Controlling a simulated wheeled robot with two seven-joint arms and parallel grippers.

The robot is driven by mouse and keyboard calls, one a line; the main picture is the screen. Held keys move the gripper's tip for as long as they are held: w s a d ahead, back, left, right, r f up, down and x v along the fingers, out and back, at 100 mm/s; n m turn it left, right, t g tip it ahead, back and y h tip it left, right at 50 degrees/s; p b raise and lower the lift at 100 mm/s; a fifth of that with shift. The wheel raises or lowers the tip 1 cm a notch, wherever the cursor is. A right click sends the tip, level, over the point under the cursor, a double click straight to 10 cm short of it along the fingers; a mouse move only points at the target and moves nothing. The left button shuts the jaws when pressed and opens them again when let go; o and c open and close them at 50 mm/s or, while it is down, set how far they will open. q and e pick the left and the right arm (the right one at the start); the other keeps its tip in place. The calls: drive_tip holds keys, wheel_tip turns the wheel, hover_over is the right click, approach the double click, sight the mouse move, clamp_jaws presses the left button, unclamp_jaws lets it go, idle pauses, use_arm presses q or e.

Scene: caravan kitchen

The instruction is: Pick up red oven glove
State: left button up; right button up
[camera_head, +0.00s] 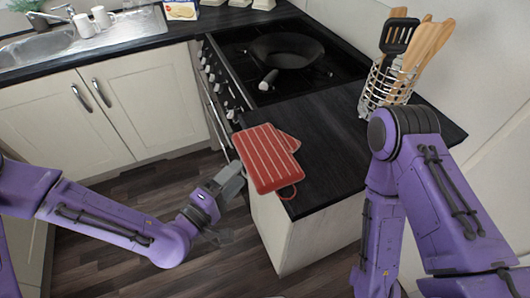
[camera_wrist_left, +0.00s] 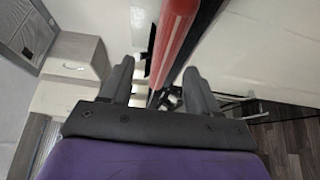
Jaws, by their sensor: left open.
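The red oven glove (camera_head: 266,160) with pale stripes lies on the dark worktop near its front left corner, with one edge at the counter's edge. A small loop shows at its lower right. My left gripper (camera_head: 228,178) is just left of the glove, at the counter's edge. In the left wrist view the glove (camera_wrist_left: 175,40) appears edge-on, running between the two open fingers of my left gripper (camera_wrist_left: 158,84). I cannot tell whether a finger touches it. My right arm stands at the right of the head view; its gripper is not visible.
A black pan (camera_head: 285,51) sits on the hob behind the glove. A wire utensil holder (camera_head: 386,84) with wooden and black tools stands at the worktop's right. A sink (camera_head: 38,47) with white mugs (camera_head: 84,25) is at back left. The dark worktop (camera_head: 330,130) is clear between them.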

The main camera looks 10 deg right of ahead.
sight(250, 161)
use_arm(q)
drive_tip(key=p+x, duration=0.2)
drive_tip(key=x, duration=0.4)
drive_tip(key=shift+w+f+p, duration=0.2)
drive_tip(key=shift+p, duration=0.1)
drive_tip(key=shift+w+d+f, duration=0.15)
drive_tip(key=shift+w, duration=0.05)
drive_tip(key=c, duration=1.1)
